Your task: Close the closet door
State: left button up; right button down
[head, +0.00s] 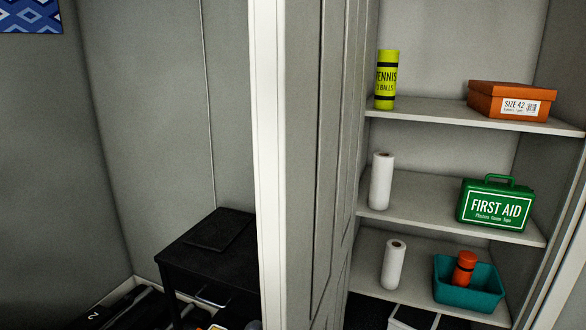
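The closet door (304,170) is a grey panelled door, seen at a steep angle in the middle of the head view. It stands open at the left side of the closet, and the shelves beside it are exposed. No handle can be made out on it. Its lower end is cut off by the picture's bottom edge. Neither of my grippers is in view.
White trim (268,160) runs left of the door. The closet shelves (420,196) hold a tennis ball can (386,82), a shoebox (506,100), a first aid box (495,205), paper rolls and a teal bin (468,290). A black cabinet (212,250) stands left.

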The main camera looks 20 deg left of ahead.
aim_at(309, 60)
jog(key=j+z, duration=0.15)
jog(key=j, duration=0.5)
jog(key=k+j+z, duration=0.15)
jog(key=j, duration=0.45)
jog(key=i+j, duration=0.2)
jog(key=j, duration=0.15)
jog(key=i+j+z, duration=0.1)
jog(key=i+j, duration=0.15)
